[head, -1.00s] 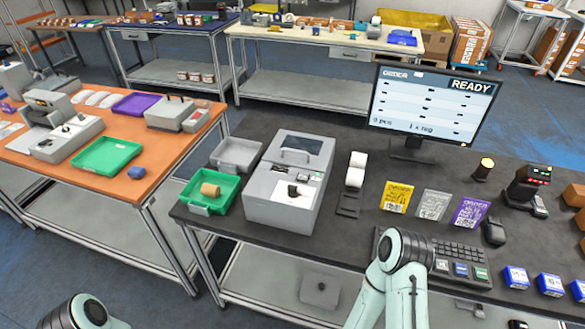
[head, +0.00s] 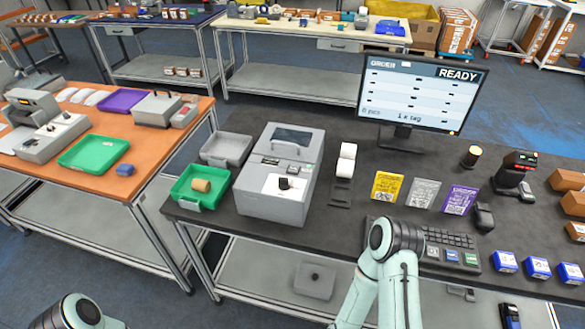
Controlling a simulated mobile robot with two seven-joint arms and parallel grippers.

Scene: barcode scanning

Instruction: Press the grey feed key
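Three small keys stand along the front of the black keyboard (head: 462,240) on the dark bench; the leftmost looks grey (head: 433,254), beside a blue one and a green one. I cannot read their labels. The grey label printer (head: 279,178) stands left of the keyboard, with a dark knob and small controls on its front. My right arm's bent joint covers the keyboard's left end. Neither gripper shows; on the left only part of my arm is visible at the bottom edge.
The monitor (head: 423,92) reads READY. Yellow, grey and purple packets (head: 459,200), a black mouse (head: 483,217) and blue boxes (head: 537,268) lie around the keyboard. A green tray (head: 188,197) holds a tan roll. A dark device (head: 510,316) shows below the bench edge, partly cut off.

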